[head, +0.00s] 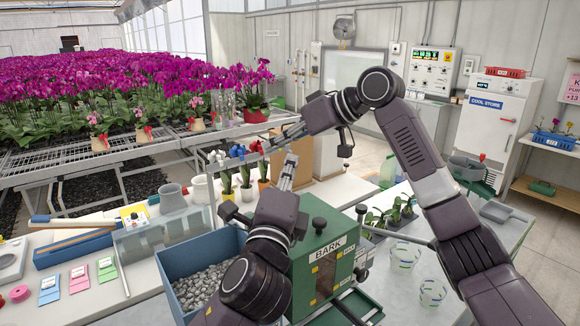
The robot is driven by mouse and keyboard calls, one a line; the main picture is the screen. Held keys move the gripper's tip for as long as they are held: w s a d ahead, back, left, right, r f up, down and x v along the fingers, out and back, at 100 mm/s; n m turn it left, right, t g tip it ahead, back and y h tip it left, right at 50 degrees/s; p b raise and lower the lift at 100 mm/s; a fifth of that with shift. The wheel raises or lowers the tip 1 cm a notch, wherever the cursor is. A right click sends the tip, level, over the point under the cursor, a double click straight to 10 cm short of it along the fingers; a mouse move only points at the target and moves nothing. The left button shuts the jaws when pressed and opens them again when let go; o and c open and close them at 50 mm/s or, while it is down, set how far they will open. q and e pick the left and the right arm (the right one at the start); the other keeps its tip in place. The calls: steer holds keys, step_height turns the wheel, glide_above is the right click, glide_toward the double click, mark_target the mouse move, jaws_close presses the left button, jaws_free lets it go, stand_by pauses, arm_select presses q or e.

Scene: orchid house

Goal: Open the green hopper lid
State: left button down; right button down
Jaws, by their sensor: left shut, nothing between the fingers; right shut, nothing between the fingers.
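The green hopper (330,270) stands on the bench, with a BARK label and a small window on its front. Its green lid (313,237) lies on top and looks closed, with a dark knob (319,226) standing up from it. My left arm hides part of the hopper's left side. My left gripper (289,166) is shut and empty, pointing up and away, beyond and above the lid. My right gripper (268,146) is shut and empty, pointing left near the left gripper's tips. Neither gripper touches the lid.
A blue bin of grey gravel (200,284) stands left of the hopper. Small potted orchids (245,180) stand behind the grippers. Green seedlings (392,215) and clear patterned cups (404,257) are to the right. A green tray (358,303) sits at the hopper's front.

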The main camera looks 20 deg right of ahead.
steer(key=c, duration=2.7)
jaws_free()
steer(key=o, duration=1)
steer(key=shift+c, duration=0.2)
